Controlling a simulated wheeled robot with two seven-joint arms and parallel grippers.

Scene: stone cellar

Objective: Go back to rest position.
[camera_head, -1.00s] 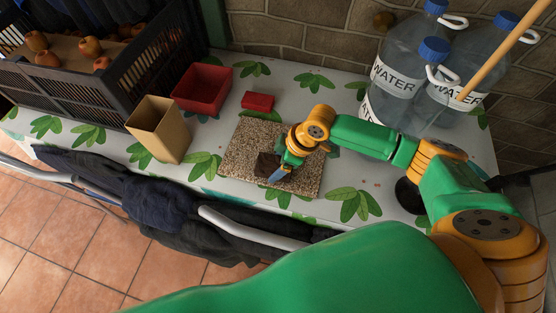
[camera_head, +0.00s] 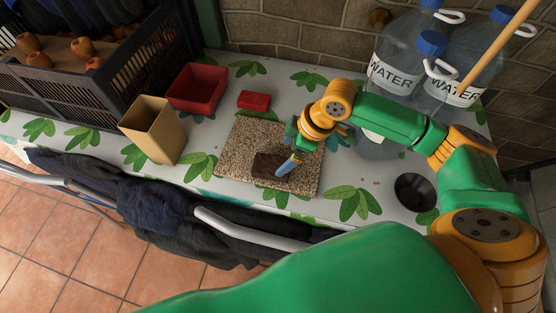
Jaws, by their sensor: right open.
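My right gripper (camera_head: 291,163) is above the speckled board (camera_head: 236,152) on the table, near the right part of a dark brown block (camera_head: 267,166) that lies on the board. The gripper's jaws are open, and I see them from the side, partly hidden by the wrist. I cannot tell whether a fingertip touches the block. My right arm reaches in from the right over the table. My left gripper is not in the picture.
A black crate (camera_head: 84,101) holds fruit. Water bottles (camera_head: 396,62) and a black bowl (camera_head: 413,190) are at right. Dark clothes (camera_head: 165,212) hang in front.

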